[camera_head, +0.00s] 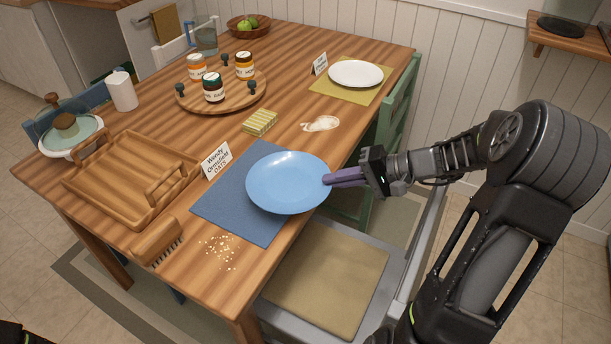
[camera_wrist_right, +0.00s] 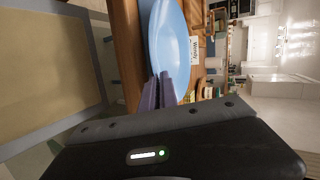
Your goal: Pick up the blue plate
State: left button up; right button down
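The blue plate (camera_head: 288,182) is over the blue placemat (camera_head: 235,210) at the near right side of the table, towards the mat's right edge. I cannot tell whether it touches the mat. My right gripper (camera_head: 328,180), with purple fingers, is at the plate's right rim. In the right wrist view the fingers (camera_wrist_right: 159,92) are close together, with the rim of the plate (camera_wrist_right: 172,45) at their tips; they look shut on it. My left gripper is out of view.
A wooden tray (camera_head: 104,193), a brush (camera_head: 157,243), crumbs (camera_head: 222,250) and a name card (camera_head: 216,160) lie around the mat. A sponge (camera_head: 260,122) and a round board with jars (camera_head: 221,103) are beyond. A chair (camera_head: 330,280) stands below the table edge.

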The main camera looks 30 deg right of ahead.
jog(key=s+d, duration=0.4)
jog(key=shift+s+d, duration=0.25)
